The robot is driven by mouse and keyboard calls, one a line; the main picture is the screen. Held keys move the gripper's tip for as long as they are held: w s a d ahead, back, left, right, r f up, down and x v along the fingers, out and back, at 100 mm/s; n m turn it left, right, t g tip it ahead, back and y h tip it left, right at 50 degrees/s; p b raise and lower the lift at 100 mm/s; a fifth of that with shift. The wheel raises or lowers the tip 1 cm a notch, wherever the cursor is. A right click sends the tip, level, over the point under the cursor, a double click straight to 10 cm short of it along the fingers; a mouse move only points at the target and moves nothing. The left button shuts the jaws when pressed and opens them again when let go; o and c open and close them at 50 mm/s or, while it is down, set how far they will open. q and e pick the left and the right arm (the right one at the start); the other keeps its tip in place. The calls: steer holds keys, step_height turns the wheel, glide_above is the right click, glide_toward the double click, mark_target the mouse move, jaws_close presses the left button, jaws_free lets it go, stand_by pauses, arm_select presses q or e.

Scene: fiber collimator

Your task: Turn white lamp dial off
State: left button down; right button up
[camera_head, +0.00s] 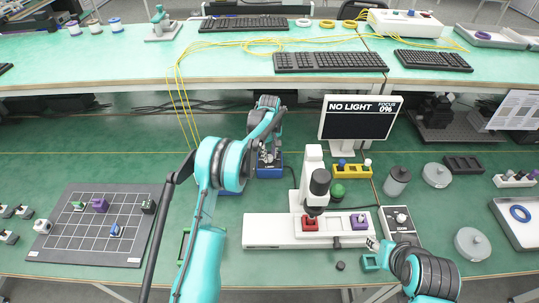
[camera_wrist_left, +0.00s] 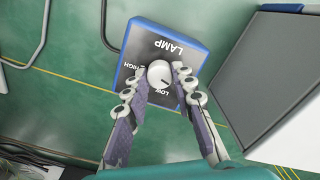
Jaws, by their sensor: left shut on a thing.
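The lamp box is a dark box with a blue rim (camera_wrist_left: 196,42), marked LAMP, HIGH and LOW. Its white dial (camera_wrist_left: 159,72) is on the top face, with a dark mark toward the LOW side. My left gripper (camera_wrist_left: 161,80) is shut on the dial, one finger on each side of it. In the head view my left gripper (camera_head: 269,152) is over the blue lamp box (camera_head: 269,172), and its fingers hide most of the dial. My right gripper (camera_head: 372,246) is low at the right, by the white device's end; its fingers are too small to read.
A white device base (camera_head: 275,231) with a red and a purple block stands in front. A yellow holder (camera_head: 352,172) is right of the lamp box. A gridded board (camera_head: 75,245) lies at the left.

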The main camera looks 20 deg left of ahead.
mark_target(269, 156)
stand_by(0.4)
arm_select(q)
steer(key=c, duration=1.3)
jaws_free()
steer(key=shift+o, duration=0.2)
steer(key=shift+r, duration=0.15)
step_height(269, 156, up, 12)
steer(key=s+d+r+m+t, duration=0.1)
steer(key=s+r+m+t, duration=0.15)
steer(key=s+r, duration=0.5)
steer(key=s+d+r+m+t, duration=0.1)
steer(key=s+r+m, duration=0.3)
steer(key=s, duration=0.6)
steer(key=s+f+m+t, duration=0.1)
steer(key=s+f+t, duration=0.1)
steer(key=s, duration=0.8)
steer(key=s+d+f+m+t, duration=0.1)
steer(key=s+f+m, duration=0.1)
steer(key=s, duration=0.7)
steer(key=shift+s+d+f+t, duration=0.3)
steer(key=shift+s+f+t, duration=0.05)
steer(key=shift+f, duration=0.55)
